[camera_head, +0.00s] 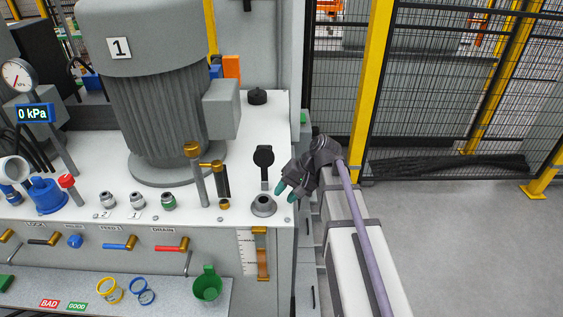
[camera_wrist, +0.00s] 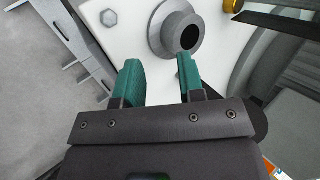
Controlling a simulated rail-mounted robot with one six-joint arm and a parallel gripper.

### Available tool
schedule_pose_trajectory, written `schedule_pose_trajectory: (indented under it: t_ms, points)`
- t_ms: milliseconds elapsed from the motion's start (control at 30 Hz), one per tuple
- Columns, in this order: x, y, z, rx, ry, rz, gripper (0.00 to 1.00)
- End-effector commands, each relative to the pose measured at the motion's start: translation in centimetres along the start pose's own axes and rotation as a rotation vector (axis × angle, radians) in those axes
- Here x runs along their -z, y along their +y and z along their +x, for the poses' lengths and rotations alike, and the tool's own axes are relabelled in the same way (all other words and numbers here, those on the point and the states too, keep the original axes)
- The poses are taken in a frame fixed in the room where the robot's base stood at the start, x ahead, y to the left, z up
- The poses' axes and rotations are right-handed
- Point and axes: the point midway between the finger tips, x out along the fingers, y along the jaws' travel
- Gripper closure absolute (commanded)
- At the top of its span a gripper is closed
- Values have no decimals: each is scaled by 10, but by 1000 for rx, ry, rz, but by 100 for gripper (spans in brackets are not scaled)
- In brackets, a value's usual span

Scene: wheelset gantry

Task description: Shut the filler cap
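The filler cap (camera_head: 264,156) is a black disc standing upright on a thin dark stem, swung open behind the filler neck. The filler neck (camera_head: 263,206) is a grey flanged ring at the front right corner of the white tank top. In the wrist view the neck (camera_wrist: 182,36) shows its dark open hole just beyond the fingertips. My gripper (camera_head: 286,192) is to the right of the cap and neck. Its green fingers (camera_wrist: 158,66) are apart with nothing between them. A dark rounded edge (camera_wrist: 261,122) beside the gripper in the wrist view may be the cap, mostly hidden.
A large grey motor (camera_head: 160,110) stands left of the cap. A brass-topped post and lever (camera_head: 198,180) rise left of the neck. A black breather (camera_head: 257,96) sits behind. A mesh fence with a yellow post (camera_head: 372,80) stands at right; the floor there is clear.

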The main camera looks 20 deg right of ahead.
Motion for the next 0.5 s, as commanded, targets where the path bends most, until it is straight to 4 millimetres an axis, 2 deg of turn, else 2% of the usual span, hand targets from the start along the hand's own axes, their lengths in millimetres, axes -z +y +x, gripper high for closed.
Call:
schedule_pose_trajectory:
  t_ms: [33,133,300,400,500]
  points:
    - [24,8,9,80,-2,35,64]
    - [58,6,3,280,-19,103,64]
    - [111,-2,-32,645,-77,199,64]
    - [132,-8,-60,834,-130,231,64]
    - [138,-12,-78,932,-162,243,64]
